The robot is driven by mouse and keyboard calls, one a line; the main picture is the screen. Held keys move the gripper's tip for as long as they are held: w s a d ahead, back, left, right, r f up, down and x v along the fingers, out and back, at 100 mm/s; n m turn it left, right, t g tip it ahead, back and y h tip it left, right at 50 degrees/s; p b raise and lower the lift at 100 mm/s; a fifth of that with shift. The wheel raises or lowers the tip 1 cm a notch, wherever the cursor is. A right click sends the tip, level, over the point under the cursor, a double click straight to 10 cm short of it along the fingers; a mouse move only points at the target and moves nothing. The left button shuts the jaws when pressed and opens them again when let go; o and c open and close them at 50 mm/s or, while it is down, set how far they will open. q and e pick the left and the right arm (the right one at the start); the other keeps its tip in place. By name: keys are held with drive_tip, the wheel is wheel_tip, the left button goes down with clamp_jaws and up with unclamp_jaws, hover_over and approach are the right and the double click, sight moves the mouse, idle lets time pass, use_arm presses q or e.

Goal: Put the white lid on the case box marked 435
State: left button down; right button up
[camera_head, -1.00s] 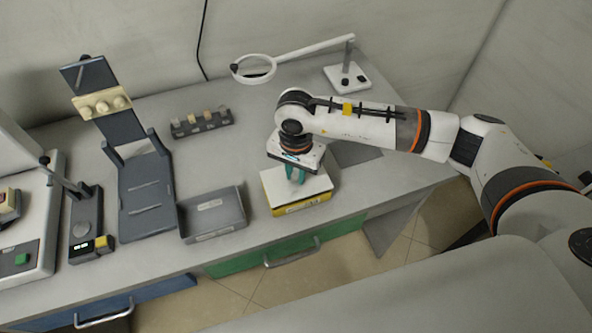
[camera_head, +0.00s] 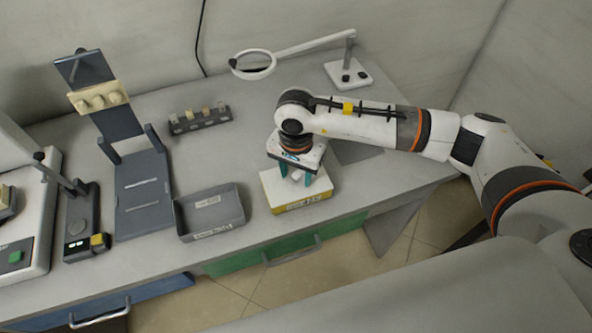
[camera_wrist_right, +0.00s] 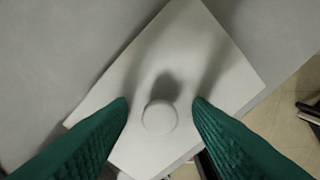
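The white lid (camera_head: 274,184) lies flat on top of the yellow case box (camera_head: 304,204) near the bench's front edge. The box's front label is small and hard to read, and seems to say 435. My right gripper (camera_head: 296,177) is just above the lid, with its green fingers apart. In the right wrist view the lid (camera_wrist_right: 195,55) has a round knob (camera_wrist_right: 159,118), which sits between the two open fingertips with clear gaps on both sides. My left gripper is not in view.
A grey tray (camera_head: 213,226) stands just left of the box. A dark rack with small blocks (camera_head: 200,120) and a magnifier lamp (camera_head: 349,74) stand behind. A dark stand (camera_head: 145,200) and a small device (camera_head: 82,228) are farther left.

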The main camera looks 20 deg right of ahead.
sight(296, 175)
wheel_tip(296, 175, up, 12)
drive_tip(key=b, duration=0.1)
drive_tip(key=shift+b, duration=0.3)
idle(0.6)
